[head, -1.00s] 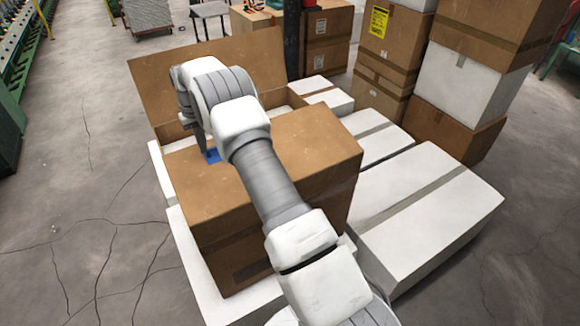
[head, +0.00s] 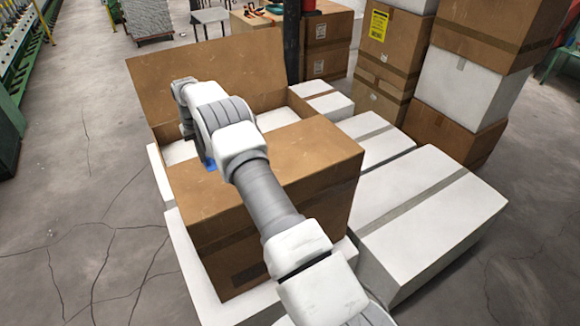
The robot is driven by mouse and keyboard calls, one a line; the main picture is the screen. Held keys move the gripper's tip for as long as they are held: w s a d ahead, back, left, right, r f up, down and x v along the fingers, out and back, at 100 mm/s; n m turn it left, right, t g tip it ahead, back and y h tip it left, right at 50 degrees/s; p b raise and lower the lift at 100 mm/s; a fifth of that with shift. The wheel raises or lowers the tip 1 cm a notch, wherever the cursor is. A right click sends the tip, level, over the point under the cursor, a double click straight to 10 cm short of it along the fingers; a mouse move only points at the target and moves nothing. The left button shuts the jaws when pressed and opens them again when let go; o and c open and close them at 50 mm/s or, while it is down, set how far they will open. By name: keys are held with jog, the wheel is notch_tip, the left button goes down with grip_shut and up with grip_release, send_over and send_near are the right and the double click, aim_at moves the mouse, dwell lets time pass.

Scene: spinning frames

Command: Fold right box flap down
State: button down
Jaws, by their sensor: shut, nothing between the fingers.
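A large brown cardboard box (head: 225,235) stands in the middle of the view. Its far flap (head: 215,68) stands up, tilted back. Its near flap (head: 300,150) lies folded over the front part of the opening. White contents (head: 277,119) show behind it. At the right a narrow brown strip (head: 301,103) edges the opening; I cannot tell whether it is the right flap or the wall. My gripper (head: 207,163) is at the left part of the opening, by the near flap's far edge. It is shut and empty, mostly hidden by my arm, with a blue part showing.
White boxes (head: 425,205) lie close to the right and under the brown box. Stacked brown and white boxes (head: 465,85) stand at the back right. A dark post (head: 292,40) rises behind the box. Cracked concrete floor at the left (head: 75,200) is clear.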

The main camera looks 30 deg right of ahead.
jog(key=shift+d+f, duration=0.6)
jog(key=shift+d, duration=0.05)
jog(key=shift+s+a+r, duration=0.1)
jog(key=shift+a+r, duration=0.1)
jog(key=shift+r, duration=0.4)
notch_tip(320, 180, up, 8)
jog(key=p, duration=0.4)
jog(key=shift+a+r+p, duration=0.2)
jog(key=shift+p, duration=0.1)
